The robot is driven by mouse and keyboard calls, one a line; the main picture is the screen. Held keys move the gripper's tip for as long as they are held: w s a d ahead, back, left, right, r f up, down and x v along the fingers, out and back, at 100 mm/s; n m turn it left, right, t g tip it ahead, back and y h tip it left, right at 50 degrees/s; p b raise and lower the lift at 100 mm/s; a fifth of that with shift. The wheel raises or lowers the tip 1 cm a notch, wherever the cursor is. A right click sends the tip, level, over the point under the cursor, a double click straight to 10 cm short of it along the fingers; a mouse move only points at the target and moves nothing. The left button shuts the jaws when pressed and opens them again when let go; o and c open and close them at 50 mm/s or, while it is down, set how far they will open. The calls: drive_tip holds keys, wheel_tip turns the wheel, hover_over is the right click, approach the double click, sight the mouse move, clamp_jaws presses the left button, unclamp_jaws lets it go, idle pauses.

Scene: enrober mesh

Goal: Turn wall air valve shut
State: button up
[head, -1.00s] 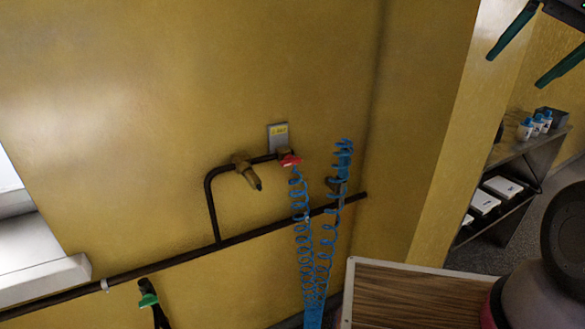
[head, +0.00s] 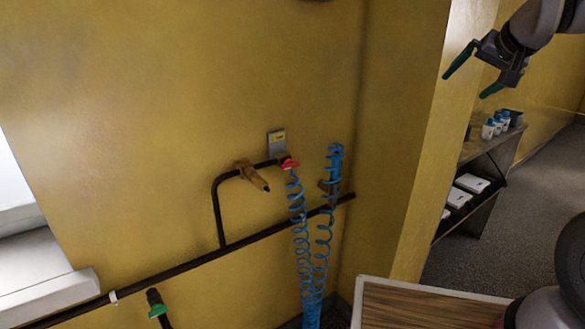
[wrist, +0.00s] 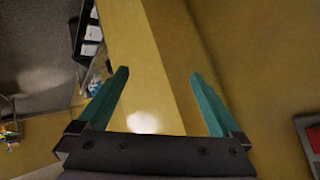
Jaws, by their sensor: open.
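The wall air valve has a red handle (head: 290,165) and sits at the right end of a dark pipe branch on the yellow wall, in the middle of the head view. My gripper (head: 474,80) is at the upper right of the head view, well away from the valve, open and empty. Its two teal fingers are spread in the wrist view (wrist: 158,85), with the wall corner beyond them. I cannot make out the valve in the wrist view.
A brass fitting (head: 251,174) sits on the pipe left of the valve. A lower valve with a green part (head: 157,305) is at bottom left. A wood-topped table (head: 425,307) stands at lower right. A shelf (head: 480,185) with bottles is beyond the wall corner.

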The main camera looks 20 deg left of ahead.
drive_tip(key=w+a+f+n+t+y, duration=0.1)
drive_tip(key=w+a+f+n+t, duration=0.15)
drive_tip(key=w+a+f, duration=0.6)
drive_tip(key=n+y, duration=1)
drive_tip(key=n, duration=0.1)
approach(293, 167)
drive_tip(key=shift+m+g, duration=0.25)
drive_tip(key=shift+m, duration=0.1)
drive_tip(key=x, duration=1.1)
drive_tip(key=shift+r, duration=0.2)
drive_tip(key=c, duration=1.3)
